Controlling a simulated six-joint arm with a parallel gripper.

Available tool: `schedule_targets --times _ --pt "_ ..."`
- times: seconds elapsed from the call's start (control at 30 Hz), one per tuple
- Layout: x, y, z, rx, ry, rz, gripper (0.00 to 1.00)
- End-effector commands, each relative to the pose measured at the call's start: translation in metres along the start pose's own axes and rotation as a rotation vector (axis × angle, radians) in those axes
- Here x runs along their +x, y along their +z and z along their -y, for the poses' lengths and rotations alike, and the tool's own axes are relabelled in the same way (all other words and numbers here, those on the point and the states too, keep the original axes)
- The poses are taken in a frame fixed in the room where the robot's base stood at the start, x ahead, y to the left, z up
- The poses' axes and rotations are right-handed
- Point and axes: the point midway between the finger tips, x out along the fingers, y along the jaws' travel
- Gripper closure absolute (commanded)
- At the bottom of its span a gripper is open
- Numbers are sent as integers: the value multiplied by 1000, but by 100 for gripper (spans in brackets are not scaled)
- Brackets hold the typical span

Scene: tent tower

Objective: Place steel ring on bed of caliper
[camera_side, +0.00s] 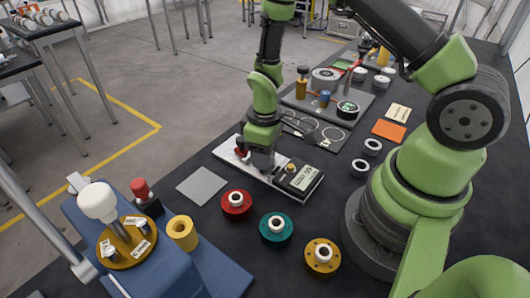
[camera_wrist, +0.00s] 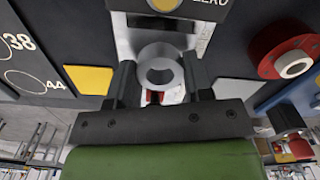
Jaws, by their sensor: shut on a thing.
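In the wrist view, the steel ring (camera_wrist: 160,51) is a grey ring with a round hole, pinched between the two dark fingers of my gripper (camera_wrist: 158,76). The caliper is a pale flat plate (camera_side: 231,152) with a black block (camera_side: 301,177); the block's "ZERO" lettering shows at the top of the wrist view. In the side view, my gripper (camera_side: 262,164) is low over the caliper plate, beside the black block. The ring is hidden there by the fingers. Whether the ring touches the bed, I cannot tell. A small red part (camera_side: 240,153) sits on the plate, left of my gripper.
Red (camera_side: 236,215), teal (camera_side: 276,238) and yellow (camera_side: 322,267) round holders with rings stand in front of the caliper. A grey square plate (camera_side: 201,186) lies to its left. Two loose dark-and-white rings (camera_side: 372,146) lie to the right. A crowded tray (camera_side: 300,108) is behind.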

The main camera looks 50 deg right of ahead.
Motion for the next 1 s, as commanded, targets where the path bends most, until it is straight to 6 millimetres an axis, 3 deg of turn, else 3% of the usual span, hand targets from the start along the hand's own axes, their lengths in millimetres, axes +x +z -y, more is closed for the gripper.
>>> schedule_targets --times 0.43,0.47,0.53,0.87,1.0 --pt "8 0 0 1 0 0 81" --pt "8 0 0 1 0 -1 47" --pt "8 0 0 1 0 -1 31" --pt "6 0 0 0 0 -1 28" --pt "-8 -1 0 -1 2 -5 28"
